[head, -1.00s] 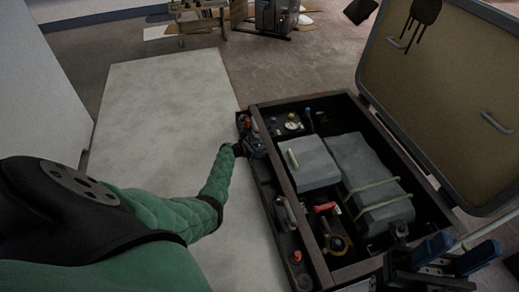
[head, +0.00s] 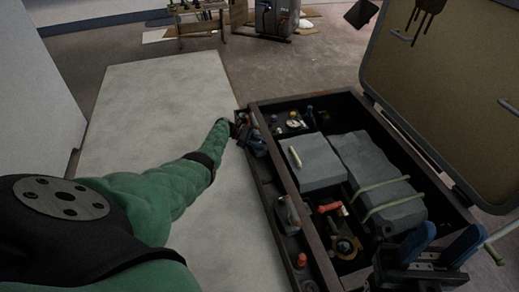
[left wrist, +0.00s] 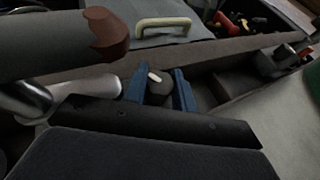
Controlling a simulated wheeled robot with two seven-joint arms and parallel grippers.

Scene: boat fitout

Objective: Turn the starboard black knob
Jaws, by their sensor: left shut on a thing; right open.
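The black knob (left wrist: 158,92) with a white pointer mark sits on a dark ledge and shows in the left wrist view. The blue fingers of my left gripper (left wrist: 162,88) stand on either side of it, shut on it. In the head view my left gripper (head: 255,142) is at the outer side ledge of the open box, and the knob is too small and covered to make out there. My right gripper (head: 440,246) is at the lower right, its two blue fingers apart with nothing between them, above the box's near right corner.
The open box (head: 297,187) holds grey blocks (head: 315,160), a red-handled part (head: 329,208) and other small fittings. Its raised lid (head: 455,110) stands at the right. A grey handle with a brown end (left wrist: 105,32) is close to my left gripper. The pale panel (head: 150,105) at left is clear.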

